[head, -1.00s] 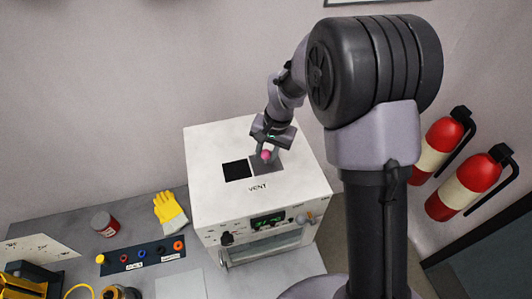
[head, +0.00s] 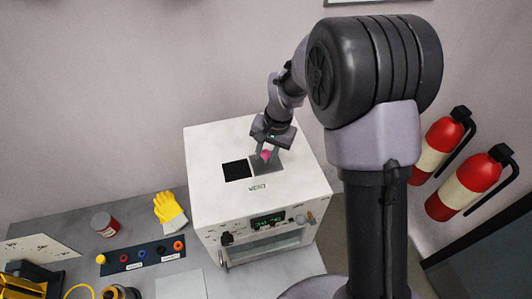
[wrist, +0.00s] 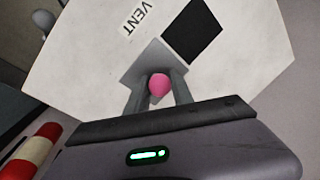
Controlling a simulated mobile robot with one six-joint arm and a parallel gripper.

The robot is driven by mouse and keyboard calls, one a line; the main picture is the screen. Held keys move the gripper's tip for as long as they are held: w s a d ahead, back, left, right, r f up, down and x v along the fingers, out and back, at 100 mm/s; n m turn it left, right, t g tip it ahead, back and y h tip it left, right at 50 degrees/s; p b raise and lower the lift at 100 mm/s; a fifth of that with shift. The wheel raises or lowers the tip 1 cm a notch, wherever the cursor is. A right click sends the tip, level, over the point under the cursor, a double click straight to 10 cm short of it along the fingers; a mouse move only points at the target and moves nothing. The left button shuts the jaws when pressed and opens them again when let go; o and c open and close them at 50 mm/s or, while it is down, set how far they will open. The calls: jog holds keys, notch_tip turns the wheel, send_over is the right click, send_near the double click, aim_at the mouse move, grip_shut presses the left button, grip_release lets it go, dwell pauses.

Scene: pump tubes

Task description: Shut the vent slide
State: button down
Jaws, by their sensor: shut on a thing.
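The vent slide is a grey plate (head: 270,166) on the top of a white cabinet (head: 212,144). A dark square vent opening (head: 236,170) lies uncovered just left of the plate. The slide's pink knob (head: 265,155) stands on the plate. My gripper (head: 266,152) is over the plate, with its fingers on either side of the knob. In the wrist view the fingers are shut on the pink knob (wrist: 159,85), with the plate (wrist: 157,62) beneath and the dark opening (wrist: 192,31) beyond it to the upper right. The fingers hide part of the plate.
A VENT label (head: 257,187) is on the cabinet top in front of the plate. A bench at lower left holds a yellow glove (head: 168,208), a red can (head: 103,224) and a socket strip (head: 142,256). Two fire extinguishers (head: 437,146) hang on the right wall.

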dwell(0.3)
jog(key=a, duration=0.3)
jog(key=s+a+b, duration=0.1)
jog(key=a, duration=0.5)
jog(key=shift+s+b, duration=0.35)
jog(key=shift+s, duration=0.05)
jog(key=c, duration=1.5)
grip_release()
jog(key=o, duration=0.4)
jog(key=shift+a, duration=0.2)
jog(key=shift+r, duration=0.1)
jog(key=s+d+r+p, duration=0.1)
jog(key=d+r, duration=0.2)
jog(key=r, duration=1.4)
jog(key=shift+s, duration=0.2)
